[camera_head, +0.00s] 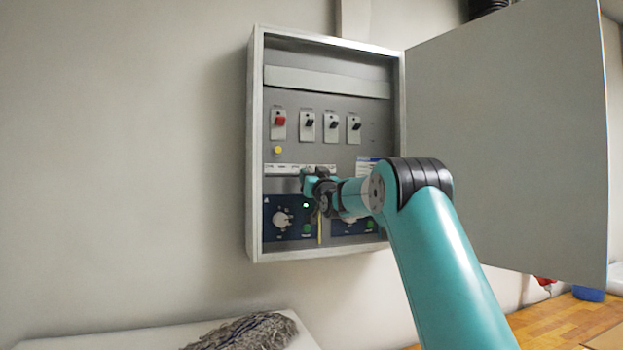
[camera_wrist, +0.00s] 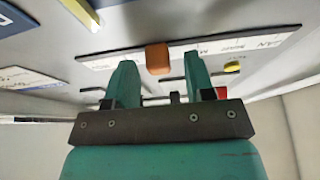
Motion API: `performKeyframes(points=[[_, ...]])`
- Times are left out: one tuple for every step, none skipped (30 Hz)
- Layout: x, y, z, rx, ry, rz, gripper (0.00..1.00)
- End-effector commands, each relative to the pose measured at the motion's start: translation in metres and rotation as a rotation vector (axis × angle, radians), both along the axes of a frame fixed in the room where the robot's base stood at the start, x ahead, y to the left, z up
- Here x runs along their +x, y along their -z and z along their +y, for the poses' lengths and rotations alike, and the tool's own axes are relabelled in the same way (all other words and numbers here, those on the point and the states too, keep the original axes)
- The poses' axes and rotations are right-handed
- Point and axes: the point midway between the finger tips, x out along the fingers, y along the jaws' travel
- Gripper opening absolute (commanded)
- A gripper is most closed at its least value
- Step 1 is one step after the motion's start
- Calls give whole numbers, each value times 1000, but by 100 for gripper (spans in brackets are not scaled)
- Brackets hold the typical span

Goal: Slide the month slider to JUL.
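In the wrist view, the orange month slider knob (camera_wrist: 158,57) sits on a white label strip (camera_wrist: 235,46) whose lettering appears upside down. JAN seems to be at the strip's right end; the label at the knob is not readable. My gripper (camera_wrist: 160,72) is open, with one teal finger on each side of the knob and a visible gap to both. I cannot tell how far the fingertips reach around it. In the head view, my gripper (camera_head: 312,182) is at the panel just below the white strip (camera_head: 284,169), hiding the knob.
The strip is inside a grey wall cabinet (camera_head: 254,150) with its door (camera_head: 510,140) open to the right. Several switches and a red one (camera_head: 278,119) sit above, with a yellow button (camera_head: 277,150). A dial (camera_head: 282,219) is below left. A yellow upright piece (camera_head: 319,228) is below my gripper.

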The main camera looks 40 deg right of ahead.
Motion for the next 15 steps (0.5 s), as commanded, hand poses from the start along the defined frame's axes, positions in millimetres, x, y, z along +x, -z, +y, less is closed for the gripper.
performKeyframes(points=[[0,0,0,0,0,1,49],[0,0,0,0,0,1,49],[0,1,0,0,0,1,49],[0,1,0,0,0,1,49],[0,1,0,0,0,1,49],[0,1,0,1,0,2,49],[-1,2,0,1,0,2,49],[-3,3,1,1,0,2,49],[-5,5,2,1,0,2,49],[-8,7,3,1,1,2,49],[-11,10,4,1,1,2,49],[-17,13,6,0,1,1,49],[-21,16,8,1,1,1,49],[-27,19,11,0,0,0,49],[-35,23,14,0,0,0,49]])
